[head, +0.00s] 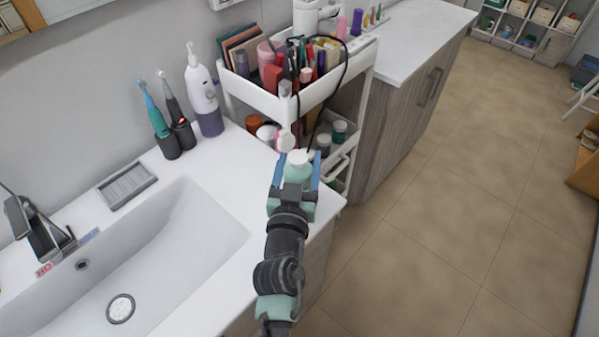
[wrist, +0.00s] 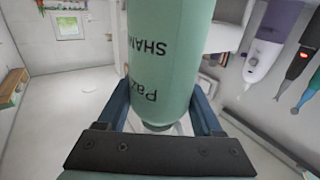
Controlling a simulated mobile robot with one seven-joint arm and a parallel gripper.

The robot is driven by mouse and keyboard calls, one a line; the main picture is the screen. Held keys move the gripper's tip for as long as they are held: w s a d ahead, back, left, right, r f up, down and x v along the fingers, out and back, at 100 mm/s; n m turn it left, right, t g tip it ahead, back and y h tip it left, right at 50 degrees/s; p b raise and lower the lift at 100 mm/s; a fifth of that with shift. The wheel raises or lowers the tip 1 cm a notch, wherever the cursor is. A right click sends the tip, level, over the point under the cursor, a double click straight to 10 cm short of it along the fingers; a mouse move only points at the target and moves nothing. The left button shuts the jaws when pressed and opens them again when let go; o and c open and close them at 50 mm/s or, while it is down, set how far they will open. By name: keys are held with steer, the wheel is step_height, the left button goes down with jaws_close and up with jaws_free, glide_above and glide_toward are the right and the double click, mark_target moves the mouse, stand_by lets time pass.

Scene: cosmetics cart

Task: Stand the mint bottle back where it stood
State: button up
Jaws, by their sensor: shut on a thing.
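The mint bottle (head: 298,172) has a white cap and stands between the two blue fingers of my gripper (head: 296,178) in the head view. In the wrist view the mint bottle (wrist: 168,65) fills the upper middle, with dark lettering upside down. My gripper (wrist: 163,115) is shut on it there, one finger on each side. In the head view the bottle is near the right end of the white counter (head: 225,170), in front of the cart (head: 342,90). Its base is hidden, so I cannot tell whether it touches anything.
The cart's top tray holds several cosmetics and a black cable; jars (head: 339,131) stand on a lower shelf. A white-and-purple flosser (head: 205,95) and electric toothbrushes (head: 160,122) stand along the wall. A sink (head: 165,250) is at left. The floor (head: 430,240) at right is clear.

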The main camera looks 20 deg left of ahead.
steer(key=shift+f, duration=0.85)
steer(key=shift+f+b, duration=0.15)
steer(key=shift+b, duration=0.25)
steer(key=o, duration=1.4)
